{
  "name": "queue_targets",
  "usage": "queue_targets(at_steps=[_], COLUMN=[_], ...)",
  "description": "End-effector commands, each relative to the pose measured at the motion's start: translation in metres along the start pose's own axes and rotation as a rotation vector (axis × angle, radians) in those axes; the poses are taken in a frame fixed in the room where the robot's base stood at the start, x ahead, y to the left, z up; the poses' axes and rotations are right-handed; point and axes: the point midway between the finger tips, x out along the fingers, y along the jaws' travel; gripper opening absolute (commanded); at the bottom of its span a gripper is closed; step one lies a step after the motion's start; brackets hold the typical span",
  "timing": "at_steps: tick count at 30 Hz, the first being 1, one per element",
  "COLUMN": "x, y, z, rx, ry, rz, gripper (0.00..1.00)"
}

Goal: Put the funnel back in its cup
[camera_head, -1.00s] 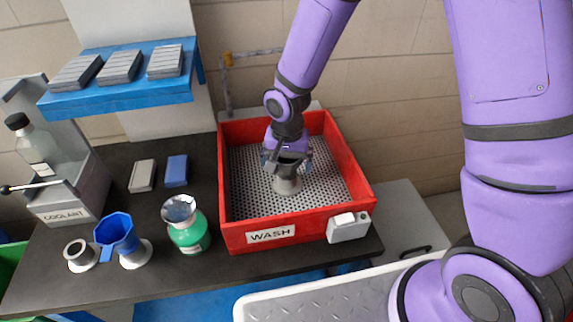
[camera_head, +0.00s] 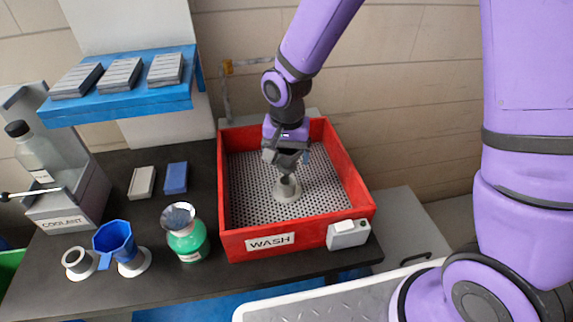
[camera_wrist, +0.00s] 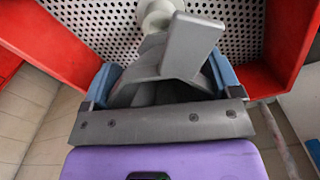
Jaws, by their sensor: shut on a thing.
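My gripper (camera_head: 285,158) is over the red wash tray, shut on a grey angular piece (camera_wrist: 185,50). The piece looks like it could be a funnel, but its full shape is partly hidden by the jaws. A pale grey cup (camera_head: 287,190) with a round foot stands upright in the tray, just below the gripper; it also shows in the wrist view (camera_wrist: 156,14). A blue funnel (camera_head: 115,240) sits at a second cup (camera_head: 134,265) on the bench at left. Beside it stands another cup (camera_head: 78,263) with an open top.
The red tray (camera_head: 345,170) has raised walls around a perforated floor. A green bottle (camera_head: 188,243) with a silvery funnel-shaped top stands left of it. The coolant stand (camera_head: 65,195) is far left. A blue shelf (camera_head: 120,102) overhangs the back of the bench.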

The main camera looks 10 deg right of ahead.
Motion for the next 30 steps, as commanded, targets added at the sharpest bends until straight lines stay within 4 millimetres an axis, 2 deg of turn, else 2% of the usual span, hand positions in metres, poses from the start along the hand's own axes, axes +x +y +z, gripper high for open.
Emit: queue_targets(at_steps=[3, 12, 30], x=[-0.022, -0.054, -0.095], y=[-0.001, 0.000, 0.000], z=[-0.001, -0.001, -0.001], rx=[0.001, 0.000, 0.000], ry=[0.004, 0.002, 0.001], rz=[-0.003, -0.001, -0.001], gripper=[0.57, 0.57, 0.57])
